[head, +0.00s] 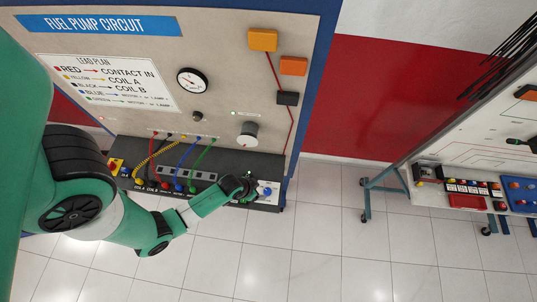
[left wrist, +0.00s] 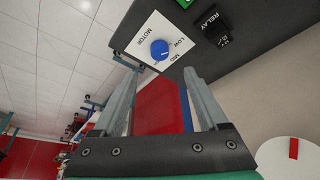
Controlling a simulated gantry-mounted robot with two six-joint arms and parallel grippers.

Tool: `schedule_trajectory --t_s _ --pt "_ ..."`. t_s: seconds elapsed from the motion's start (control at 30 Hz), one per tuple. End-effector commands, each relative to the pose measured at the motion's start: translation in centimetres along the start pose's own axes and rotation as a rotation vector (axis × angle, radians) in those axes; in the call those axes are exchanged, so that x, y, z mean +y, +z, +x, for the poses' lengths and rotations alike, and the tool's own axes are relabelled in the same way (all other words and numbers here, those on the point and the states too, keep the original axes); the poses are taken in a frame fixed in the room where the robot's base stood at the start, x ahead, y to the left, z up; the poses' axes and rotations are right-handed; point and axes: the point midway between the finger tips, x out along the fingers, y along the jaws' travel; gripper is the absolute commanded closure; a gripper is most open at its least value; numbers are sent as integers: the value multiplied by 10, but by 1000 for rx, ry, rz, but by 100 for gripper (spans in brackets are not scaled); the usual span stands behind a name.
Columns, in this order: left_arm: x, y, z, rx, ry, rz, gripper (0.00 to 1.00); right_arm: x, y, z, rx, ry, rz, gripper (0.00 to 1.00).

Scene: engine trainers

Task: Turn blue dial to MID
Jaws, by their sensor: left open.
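The blue dial (head: 266,191) sits on a white plate at the right end of the black lower panel of the fuel pump board. In the left wrist view the dial (left wrist: 160,49) shows a short pale mark, with the words MOTOR, LOW and MID printed around it; which word the mark points to is too small to tell. My left gripper (head: 246,187) is just left of the dial in the head view. In the left wrist view its two fingers (left wrist: 160,78) are spread apart, empty, with the dial beyond the gap between their tips. My right gripper is out of view.
Coloured leads (head: 184,152) plug into the black panel left of the gripper. A second trainer (head: 470,150) stands far right, with open tiled floor between.

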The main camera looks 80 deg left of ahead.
Motion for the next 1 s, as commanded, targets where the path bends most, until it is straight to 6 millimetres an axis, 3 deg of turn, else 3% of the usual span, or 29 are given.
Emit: schedule_trajectory --t_s 0.13,0.5,0.87,1.0 --pt "0 2 33 1 0 1 24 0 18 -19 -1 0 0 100" --pt "0 -1 102 2 0 1 24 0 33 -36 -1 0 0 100" --pt "0 -2 109 3 0 1 24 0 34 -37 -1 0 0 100" --pt "0 -2 109 3 0 1 46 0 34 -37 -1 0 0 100"
